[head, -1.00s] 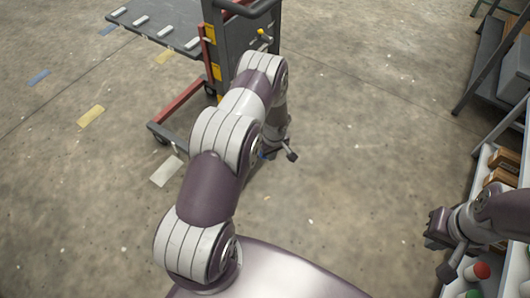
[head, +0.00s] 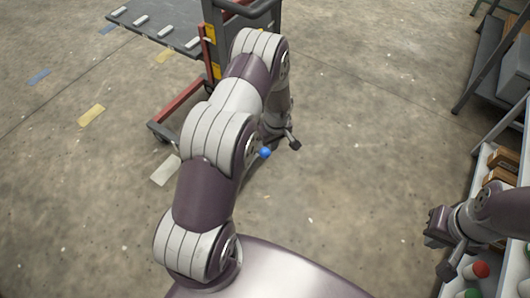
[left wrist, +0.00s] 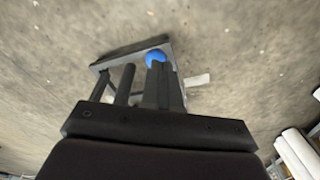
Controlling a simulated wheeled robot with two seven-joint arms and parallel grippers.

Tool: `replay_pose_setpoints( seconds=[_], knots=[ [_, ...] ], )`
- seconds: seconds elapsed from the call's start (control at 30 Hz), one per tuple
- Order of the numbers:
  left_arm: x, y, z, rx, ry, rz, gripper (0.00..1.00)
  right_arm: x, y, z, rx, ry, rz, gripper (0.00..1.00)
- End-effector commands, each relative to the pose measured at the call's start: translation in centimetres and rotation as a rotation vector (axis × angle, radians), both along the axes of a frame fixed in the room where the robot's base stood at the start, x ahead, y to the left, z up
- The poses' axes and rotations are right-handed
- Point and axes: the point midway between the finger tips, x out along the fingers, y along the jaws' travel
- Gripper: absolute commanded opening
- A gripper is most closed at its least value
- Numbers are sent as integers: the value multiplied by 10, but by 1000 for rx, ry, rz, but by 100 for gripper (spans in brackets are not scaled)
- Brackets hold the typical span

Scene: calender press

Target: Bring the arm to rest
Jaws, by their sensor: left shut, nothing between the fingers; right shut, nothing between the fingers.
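My left arm (head: 210,190) rises from my body in the head view, bends over at its top and reaches down. Its gripper (head: 282,138) is low on the right side of the arm, partly hidden by it, shut and empty. In the left wrist view dark gripper parts (left wrist: 148,88) stand out over the floor with nothing held. A blue ball (head: 265,152) shows beside the arm, and in the left wrist view (left wrist: 156,58); I cannot tell what carries it. My right gripper (head: 438,244) is at the right, shut and empty, beside the shelf.
A lift cart (head: 165,118) with red and dark frame stands behind my left arm, its grey platform (head: 160,25) at the top left. A shelf (head: 512,215) with boxes and a red-capped item (head: 480,270) lines the right edge. The concrete floor between is clear.

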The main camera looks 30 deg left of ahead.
Motion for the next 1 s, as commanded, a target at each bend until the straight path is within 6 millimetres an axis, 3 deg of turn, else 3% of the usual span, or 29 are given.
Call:
replay_pose_setpoints(
  seconds=[0.5, 0.6, 0.67, 0.7, 0.77, 1.0],
  knots=[
    [0, 0, 0, 0, 0, -3, 0, 0, 0, 0, 0, 0, 0, 0],
    [-1, 0, 0, 3, 11, -80, 0, 0, 0, 0, 0, 0, 0, 0],
    [-18, -3, -5, -5, 63, -188, 0, 0, 0, 0, 0, 0, 0, 0],
    [-40, -8, -3, -21, 119, -282, 0, 0, 0, 0, 0, 0, 0, 0],
    [-66, -18, 37, -46, 167, -450, 0, 0, 0, 11, 0, 1, 0, 0],
    [-155, -66, 219, -74, 148, -924, 0, 0, 0, 63, 0, 0, 0, 0]
  ],
)
